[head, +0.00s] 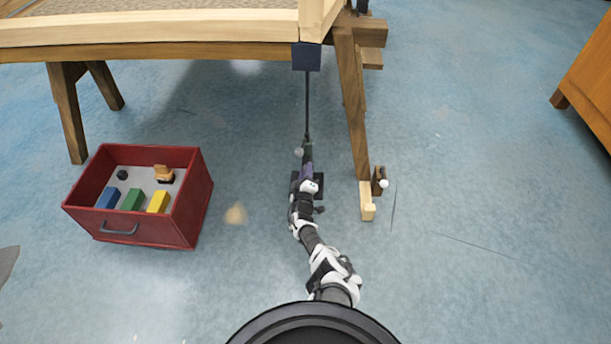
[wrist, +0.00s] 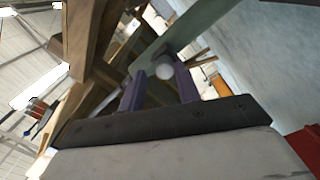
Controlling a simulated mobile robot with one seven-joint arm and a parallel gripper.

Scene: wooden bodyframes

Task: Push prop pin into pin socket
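The prop (head: 307,105) is a thin dark leg. It runs down from a dark blue block at the wooden frame's corner to a dark foot plate on the floor. A pale round knob (head: 298,152), seemingly the prop pin's head, shows beside the lower prop. In the wrist view, a pale knob (wrist: 164,72) sits between the purple fingertips against a green bar (wrist: 185,38). My gripper (wrist: 160,80) is open, with gaps on both sides of the knob. In the head view my gripper (head: 307,170) is low by the prop. I cannot make out the socket or the pin's shaft.
A wooden trestle leg (head: 352,110) stands close right of the prop, with a block and another white knob (head: 383,184) at its foot. A red drawer box (head: 195,205) with coloured blocks is on the left. A wooden cabinet (head: 590,85) is far right. Floor between is clear.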

